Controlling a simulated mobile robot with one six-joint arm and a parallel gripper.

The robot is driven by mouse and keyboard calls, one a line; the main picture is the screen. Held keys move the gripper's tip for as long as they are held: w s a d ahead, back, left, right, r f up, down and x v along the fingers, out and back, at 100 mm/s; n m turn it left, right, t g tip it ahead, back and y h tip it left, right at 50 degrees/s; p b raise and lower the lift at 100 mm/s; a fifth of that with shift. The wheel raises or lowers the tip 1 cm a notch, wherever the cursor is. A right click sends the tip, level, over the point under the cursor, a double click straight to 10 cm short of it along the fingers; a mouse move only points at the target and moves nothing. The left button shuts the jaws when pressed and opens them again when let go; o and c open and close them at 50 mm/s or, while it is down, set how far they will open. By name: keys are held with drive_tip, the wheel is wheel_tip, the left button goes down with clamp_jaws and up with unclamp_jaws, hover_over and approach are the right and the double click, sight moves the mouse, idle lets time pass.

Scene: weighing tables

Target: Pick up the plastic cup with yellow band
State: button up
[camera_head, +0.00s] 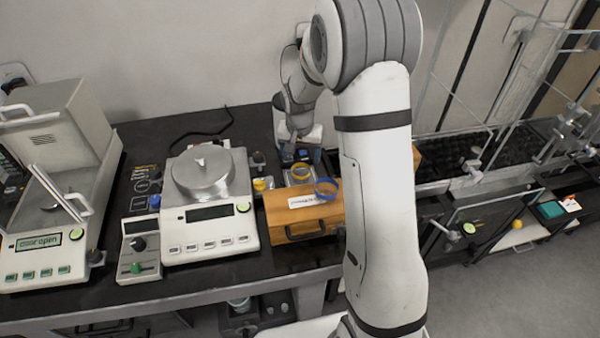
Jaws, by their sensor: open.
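The plastic cup with the yellow band (300,172) appears as a small clear cup with a yellow ring at the back of the wooden box area. A similar clear cup with a blue band (326,189) stands close by, in front and to the right, on the box's top. My gripper (301,157) is open, pointing down just behind and above the yellow-banded cup. The fingers are small and partly unclear, and I cannot tell whether they touch the cup. The cup's base is hard to make out.
The wooden box (285,215) has a white label and a dark handle. A balance with a round metal pan (203,174) stands left of it, with a small control box (139,250) beside it. Another balance (50,245) is at far left. My arm hides the table right of the box.

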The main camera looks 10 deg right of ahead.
sight(301, 169)
wheel_tip(301, 169, down, 7)
drive_tip(key=shift+w+r+p, duration=0.1)
drive_tip(key=shift+p, duration=0.5)
drive_tip(key=shift+c, duration=0.3)
drive_tip(key=c, duration=1.1)
